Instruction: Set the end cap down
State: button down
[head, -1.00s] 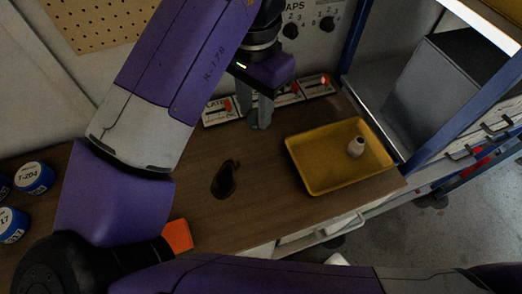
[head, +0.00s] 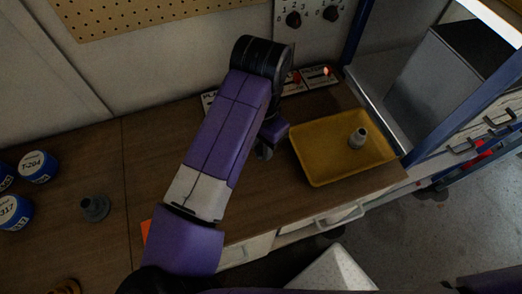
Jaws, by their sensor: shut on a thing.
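My gripper (head: 264,151) is low over the bench, just left of the yellow tray. My arm hides most of it, and only a small grey part shows below the purple wrist. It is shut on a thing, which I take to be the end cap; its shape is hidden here. I cannot tell whether the held thing touches the wooden bench top (head: 120,165).
The yellow tray (head: 318,178) holds a small grey fitting (head: 358,138). A grey flanged part (head: 95,208) stands on the bench at left, near blue-labelled jars (head: 38,167). Labelled switch plates (head: 319,76) lie along the back.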

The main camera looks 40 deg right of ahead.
aim_at(261, 148)
jog(key=shift+f, duration=1.85)
jog(key=shift+f, duration=0.2)
jog(key=c, duration=1.1)
grip_release()
jog(key=shift+o, duration=0.2)
jog(key=shift+r, duration=0.15)
notch_tip(261, 148, up, 12)
jog(key=shift+r+b, duration=0.1)
jog(key=shift+b, duration=0.4)
